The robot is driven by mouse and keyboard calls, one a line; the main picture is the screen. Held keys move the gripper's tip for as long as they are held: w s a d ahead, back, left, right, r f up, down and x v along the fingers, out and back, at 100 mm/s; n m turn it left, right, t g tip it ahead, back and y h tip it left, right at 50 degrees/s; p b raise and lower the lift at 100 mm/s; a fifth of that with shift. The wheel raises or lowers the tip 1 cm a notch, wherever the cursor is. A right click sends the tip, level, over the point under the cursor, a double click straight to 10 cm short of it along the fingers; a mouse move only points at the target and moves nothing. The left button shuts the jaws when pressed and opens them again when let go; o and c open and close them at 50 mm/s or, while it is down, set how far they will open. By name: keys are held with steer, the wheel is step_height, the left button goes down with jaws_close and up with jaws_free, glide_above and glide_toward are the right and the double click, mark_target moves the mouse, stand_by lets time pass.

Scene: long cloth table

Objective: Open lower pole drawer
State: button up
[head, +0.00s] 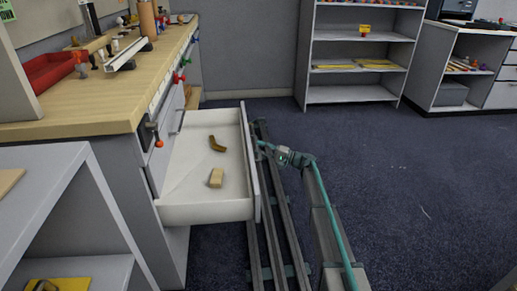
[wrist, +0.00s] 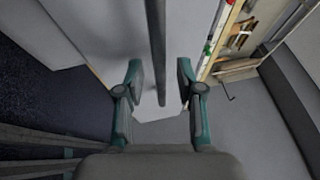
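A white drawer (head: 204,206) is pulled well out of the side of the wood-topped workbench. Its inside is visible, with a brown bent piece (head: 217,144) and a tan block (head: 216,178) lying in it. My gripper (head: 258,146) is at the outer face of the drawer front, partly hidden behind its top edge. In the wrist view my gripper (wrist: 160,85) has its two fingers apart. A thin dark bar (wrist: 157,50), which looks like the drawer's handle, runs between them with a gap on each side.
The workbench top (head: 110,95) carries a red tray (head: 52,72) and several tools. A grey shelf unit (head: 50,200) stands at the near left. My rails run on the floor beside the drawer front. A bookshelf (head: 352,94) stands at the back; the blue carpet (head: 410,180) to the right is clear.

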steer(key=v, duration=1)
steer(key=shift+s+d+f, duration=0.15)
steer(key=shift+d+f, duration=0.05)
steer(key=shift+d, duration=0.1)
